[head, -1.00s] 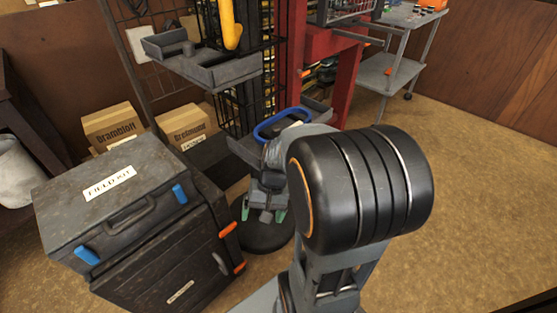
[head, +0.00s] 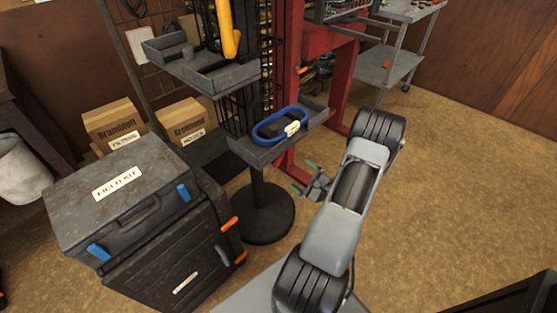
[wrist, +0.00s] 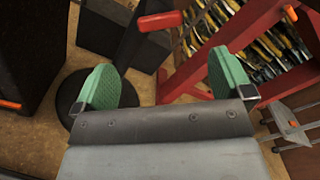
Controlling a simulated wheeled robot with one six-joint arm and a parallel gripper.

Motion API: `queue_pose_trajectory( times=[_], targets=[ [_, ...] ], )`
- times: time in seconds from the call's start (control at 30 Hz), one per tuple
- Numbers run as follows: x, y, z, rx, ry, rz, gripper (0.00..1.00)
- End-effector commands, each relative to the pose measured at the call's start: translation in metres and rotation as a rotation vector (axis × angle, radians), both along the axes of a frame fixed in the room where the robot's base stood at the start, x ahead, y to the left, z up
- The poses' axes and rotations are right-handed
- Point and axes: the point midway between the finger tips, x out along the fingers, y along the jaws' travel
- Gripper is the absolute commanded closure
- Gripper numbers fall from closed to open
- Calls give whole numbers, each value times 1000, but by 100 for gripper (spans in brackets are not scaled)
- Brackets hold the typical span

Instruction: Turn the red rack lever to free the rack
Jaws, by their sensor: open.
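A short red handle (wrist: 160,20), which looks like the rack lever, shows at the top of the wrist view, ahead of and between my fingers. My gripper (wrist: 163,72) has its two green fingers wide apart with nothing between them. The handle is beyond the fingertips and not touched. In the head view my gripper (head: 304,178) hangs to the right of the black stand, below its lower tray. I cannot make out the lever surely in the head view; a small orange-red piece (head: 304,70) shows by the red frame (head: 291,60).
The black stand's base (head: 263,212) and its lower tray (head: 310,117) with a blue loop (head: 258,133) are close to my gripper. The field kit case (head: 75,205) stands at left. A grey cart (head: 390,70) is behind.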

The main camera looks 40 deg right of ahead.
Motion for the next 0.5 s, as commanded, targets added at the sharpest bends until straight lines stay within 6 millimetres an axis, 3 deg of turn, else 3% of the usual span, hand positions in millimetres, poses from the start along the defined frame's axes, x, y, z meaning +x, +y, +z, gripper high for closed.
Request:
queue_pose_trajectory(
  times=[0.3,0.5],
  targets=[
    [62,13,-1,-2,0,9,2],
    [93,19,0,-1,0,7,2]
  ],
)
